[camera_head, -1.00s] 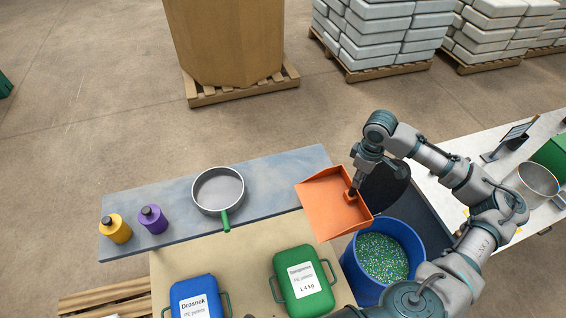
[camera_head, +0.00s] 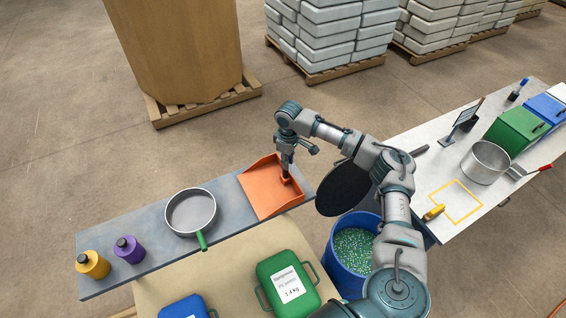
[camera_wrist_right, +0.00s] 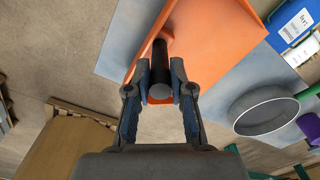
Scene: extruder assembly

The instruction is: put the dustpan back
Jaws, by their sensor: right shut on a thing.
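The orange dustpan (camera_head: 268,190) is at the right end of the grey-blue bench top (camera_head: 130,225) in the head view. It also fills the upper middle of the right wrist view (camera_wrist_right: 215,45). My right gripper (camera_head: 287,168) is above it, shut on its dark handle (camera_wrist_right: 160,65). The fingers (camera_wrist_right: 160,92) sit on both sides of the handle. I cannot tell whether the pan touches the bench top. My left gripper is not in view.
A pan with a green handle (camera_head: 190,212) stands left of the dustpan, with yellow (camera_head: 92,265) and purple (camera_head: 130,250) bottles farther left. A blue bin of pellets (camera_head: 337,265) and a black round lid (camera_head: 342,190) are to the right. Green (camera_head: 273,269) and blue containers are in front.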

